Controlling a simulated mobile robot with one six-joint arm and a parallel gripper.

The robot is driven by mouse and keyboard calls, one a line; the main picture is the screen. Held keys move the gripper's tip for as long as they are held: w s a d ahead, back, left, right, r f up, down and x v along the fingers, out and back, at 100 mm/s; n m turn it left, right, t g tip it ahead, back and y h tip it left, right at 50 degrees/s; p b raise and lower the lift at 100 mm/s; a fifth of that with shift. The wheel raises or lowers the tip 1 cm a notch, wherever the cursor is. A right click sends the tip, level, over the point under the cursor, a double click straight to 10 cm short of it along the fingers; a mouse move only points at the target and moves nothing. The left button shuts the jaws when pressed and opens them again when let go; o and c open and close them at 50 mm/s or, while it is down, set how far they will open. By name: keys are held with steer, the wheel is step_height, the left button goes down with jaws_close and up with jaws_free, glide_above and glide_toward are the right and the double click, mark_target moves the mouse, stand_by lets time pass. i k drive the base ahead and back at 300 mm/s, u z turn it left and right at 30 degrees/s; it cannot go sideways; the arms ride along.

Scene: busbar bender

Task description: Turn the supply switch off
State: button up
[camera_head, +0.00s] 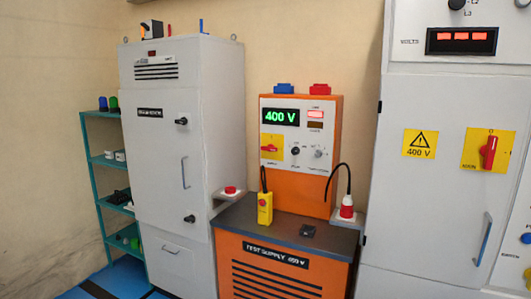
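The orange test supply unit (322,194) stands in the middle, with a grey control panel. On the panel's left side is a red rotary switch (269,148) on a yellow plate; its handle looks roughly horizontal. The small lettering around it is too blurred to read. Above it, a green display (281,117) reads 400 V. A red lamp (315,114) is lit at the panel's upper right. A black knob (295,152) and a grey knob (319,153) sit right of the switch. My gripper is not in view.
A grey cabinet (160,150) stands left. The right cabinet has another red switch (489,152), its handle upright.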

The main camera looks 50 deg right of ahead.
mark_target(270, 147)
steer(key=z, duration=0.05)
steer(key=i, duration=1)
steer(key=u, duration=0.05)
